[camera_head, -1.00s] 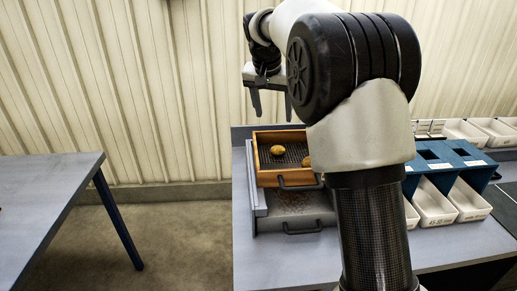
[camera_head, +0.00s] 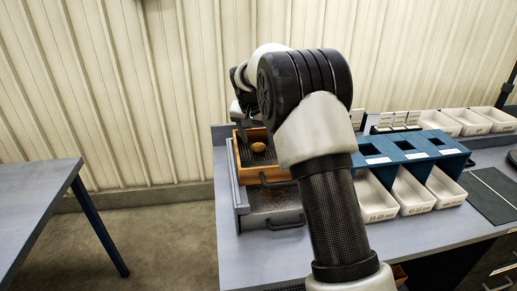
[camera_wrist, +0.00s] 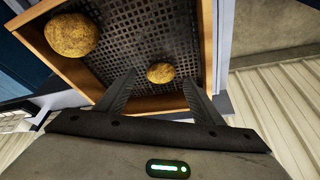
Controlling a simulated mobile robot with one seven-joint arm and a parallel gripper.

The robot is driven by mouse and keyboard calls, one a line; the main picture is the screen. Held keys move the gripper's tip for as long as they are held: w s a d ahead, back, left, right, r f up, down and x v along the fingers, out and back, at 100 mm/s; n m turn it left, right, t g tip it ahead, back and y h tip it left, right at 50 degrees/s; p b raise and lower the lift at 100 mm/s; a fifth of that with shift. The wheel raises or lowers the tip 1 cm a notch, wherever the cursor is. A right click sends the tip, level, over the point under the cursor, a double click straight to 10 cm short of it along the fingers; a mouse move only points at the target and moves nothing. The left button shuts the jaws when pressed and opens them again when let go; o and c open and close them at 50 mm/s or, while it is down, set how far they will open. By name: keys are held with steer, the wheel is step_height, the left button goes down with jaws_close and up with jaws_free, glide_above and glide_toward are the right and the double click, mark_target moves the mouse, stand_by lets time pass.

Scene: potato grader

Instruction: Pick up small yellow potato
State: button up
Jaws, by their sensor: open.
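The small yellow potato (camera_wrist: 160,73) lies on the dark mesh floor of a wooden-framed sieve tray (camera_wrist: 207,40). In the wrist view it shows between the two fingers of my gripper (camera_wrist: 159,80), which are spread apart and empty. A larger brownish-yellow potato (camera_wrist: 71,35) lies near the tray's other side, outside the fingers. In the head view one potato (camera_head: 258,147) shows in the tray (camera_head: 265,175), and my gripper (camera_head: 243,130) is low over the tray's back left, partly hidden by my arm. The other potato is hidden there.
A grey drawer (camera_head: 272,220) with dirt in it sits under the tray. A blue sizing rack (camera_head: 410,147) with white bins (camera_head: 377,200) stands to the right. Another table (camera_head: 35,190) is at the left, across a gap of bare floor.

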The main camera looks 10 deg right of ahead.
mark_target(259, 148)
steer(key=x, duration=0.3)
steer(key=c, duration=1.1)
steer(key=shift+r, duration=0.1)
